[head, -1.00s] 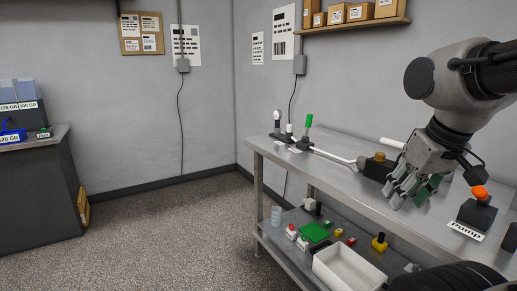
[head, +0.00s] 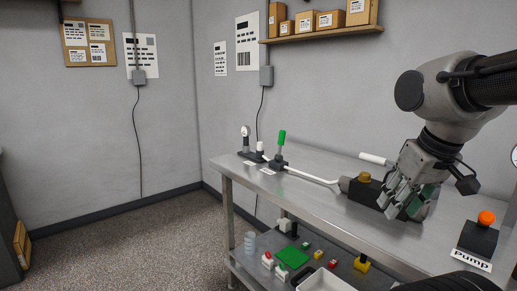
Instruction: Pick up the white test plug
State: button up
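I cannot tell for certain which thing is the white test plug. A small upright white-topped piece (head: 260,148) stands at the far left end of the steel bench (head: 315,172), beside a green-handled lever (head: 282,140). A white cylinder (head: 376,159) lies near the wall, behind my gripper. My gripper (head: 400,208) points down low over the bench, just right of a dark block with a brass-coloured knob (head: 363,177). Nothing white shows between its fingers. Their gap is hard to make out, and whether they touch the bench or block is unclear.
A white tube (head: 312,177) runs along the bench to the dark block. An orange-topped Pump button (head: 487,218) stands at the right. The lower shelf holds a green board (head: 292,256), small coloured parts and a white bin (head: 322,280). The bench's middle front is clear.

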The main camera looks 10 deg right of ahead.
aim_at(260, 144)
jog(key=i+j, duration=0.5)
jog(key=i+j+z, duration=0.15)
jog(key=i+j, duration=0.75)
jog(key=j, duration=0.15)
jog(key=i+j+z, duration=0.1)
jog(key=i+j, duration=0.35)
jog(key=i+j+z, duration=0.1)
jog(key=i+j, duration=0.35)
jog(key=j, duration=0.25)
